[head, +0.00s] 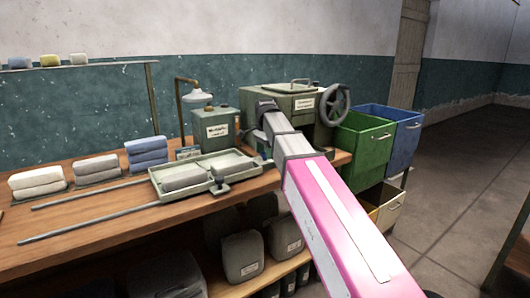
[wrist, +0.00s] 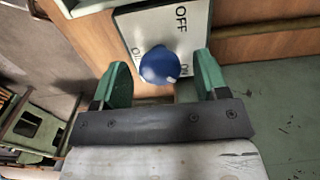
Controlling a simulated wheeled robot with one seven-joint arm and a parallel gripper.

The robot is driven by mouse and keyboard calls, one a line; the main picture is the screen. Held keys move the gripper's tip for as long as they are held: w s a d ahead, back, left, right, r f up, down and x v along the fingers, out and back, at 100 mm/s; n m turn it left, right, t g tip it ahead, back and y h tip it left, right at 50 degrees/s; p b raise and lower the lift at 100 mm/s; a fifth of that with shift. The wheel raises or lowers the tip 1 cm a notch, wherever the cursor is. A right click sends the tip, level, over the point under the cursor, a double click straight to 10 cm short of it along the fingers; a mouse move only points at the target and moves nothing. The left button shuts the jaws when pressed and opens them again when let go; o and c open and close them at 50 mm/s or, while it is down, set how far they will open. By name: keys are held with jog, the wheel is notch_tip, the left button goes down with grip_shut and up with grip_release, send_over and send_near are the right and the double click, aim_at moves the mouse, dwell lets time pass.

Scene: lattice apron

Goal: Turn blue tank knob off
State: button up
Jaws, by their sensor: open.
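The blue knob (wrist: 159,66) sits on a white label plate (wrist: 150,22) in the wrist view. "OFF" is printed on the plate above and right of it. Other lettering beside the knob is partly covered. A small white mark shows on the knob's lower right edge, away from "OFF". My gripper (wrist: 160,61) is open, with one green finger on each side of the knob and visible gaps between. Whether the fingers reach past the knob's face is unclear. In the head view the arm's end is over the back of the bench, and the knob cannot be made out.
A wooden bench (head: 100,222) holds folded towels (head: 147,152), a shallow tray (head: 160,195), a small labelled box (head: 215,127) and a large green machine (head: 287,90) with a handwheel (head: 333,105). Green (head: 363,146) and blue (head: 404,135) bins stand at right. Open floor lies beyond.

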jog(key=c, duration=0.9)
jog(key=shift+n, duration=0.3)
jog(key=n, duration=0.3)
jog(key=shift+n, duration=0.3)
jog(key=n, duration=0.4)
jog(key=shift+n, duration=0.3)
jog(key=n, duration=0.4)
jog(key=shift+n, duration=2.5)
